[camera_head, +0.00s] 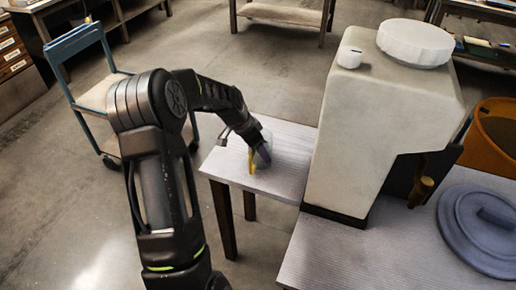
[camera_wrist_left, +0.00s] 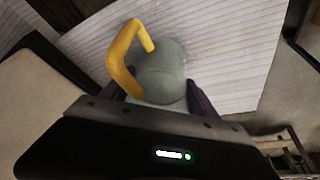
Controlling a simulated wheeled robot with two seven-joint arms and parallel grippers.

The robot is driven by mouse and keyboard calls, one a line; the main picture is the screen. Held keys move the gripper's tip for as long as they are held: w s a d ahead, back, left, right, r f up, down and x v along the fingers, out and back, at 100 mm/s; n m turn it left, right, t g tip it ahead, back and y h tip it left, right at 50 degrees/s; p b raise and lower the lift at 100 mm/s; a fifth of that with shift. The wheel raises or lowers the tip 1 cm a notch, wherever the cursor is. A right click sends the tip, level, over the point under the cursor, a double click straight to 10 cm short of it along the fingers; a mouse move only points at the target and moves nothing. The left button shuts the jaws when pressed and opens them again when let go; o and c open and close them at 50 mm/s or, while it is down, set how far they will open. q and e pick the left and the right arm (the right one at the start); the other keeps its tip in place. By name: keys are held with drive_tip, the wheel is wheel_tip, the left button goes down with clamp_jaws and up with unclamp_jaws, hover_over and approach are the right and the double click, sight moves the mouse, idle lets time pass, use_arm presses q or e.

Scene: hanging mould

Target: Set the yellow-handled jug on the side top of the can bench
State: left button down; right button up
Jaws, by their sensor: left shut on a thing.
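The jug (camera_head: 267,150) is grey-green with a yellow handle, which shows below my gripper in the head view. It also shows in the left wrist view (camera_wrist_left: 162,80), with the yellow handle on its left side. My left gripper (camera_head: 258,147) is shut around the jug's body. The jug is over the pale, ribbed side top (camera_head: 222,163) of the can bench, left of the big white can (camera_head: 375,130). I cannot tell whether its base touches the surface. My gripper hides part of the jug. My right gripper is not in view.
A grey-blue lid (camera_head: 480,228) lies on the bench's main top (camera_head: 350,260) at the right. An orange tub (camera_head: 495,140) stands behind it. A blue-framed trolley (camera_head: 88,88) stands at the back left. The side top's left part is bare.

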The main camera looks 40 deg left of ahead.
use_arm(q)
drive_tip(key=shift+f, duration=0.15)
drive_tip(key=shift+c, duration=1)
unclamp_jaws()
drive_tip(key=shift+r, duration=0.2)
drive_tip(key=v, duration=1.2)
drive_tip(key=shift+b, duration=0.45)
